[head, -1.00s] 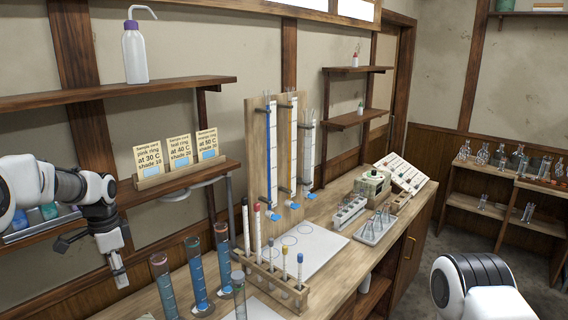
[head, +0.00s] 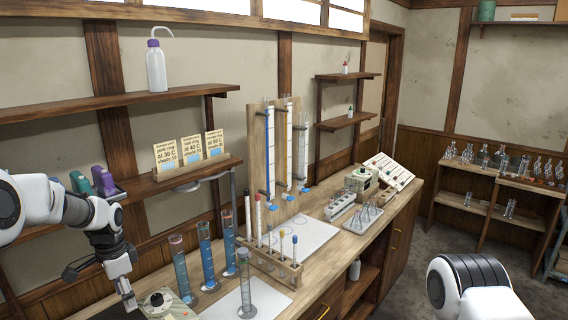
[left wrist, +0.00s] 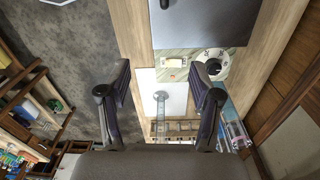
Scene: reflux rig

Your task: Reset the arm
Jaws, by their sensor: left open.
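My left gripper (head: 128,290) hangs at the lower left of the head view, beside a small device with a dial (head: 160,302) on the bench. In the left wrist view its two fingers (left wrist: 162,95) are spread apart with nothing held between them. Beyond the fingers, that view shows the dial device (left wrist: 205,64), a white mat (left wrist: 175,103) and a clear cylinder. A white and black link of my right arm shows at the lower right of the head view. My right gripper is out of view.
Tall blue-filled cylinders (head: 206,257), an emptier-looking cylinder (head: 244,285) and a wooden tube rack (head: 272,262) stand on the bench near my left gripper. Sample cards (head: 190,150) and a wash bottle (head: 156,68) are on wall shelves. Open floor (head: 425,225) lies right of the bench.

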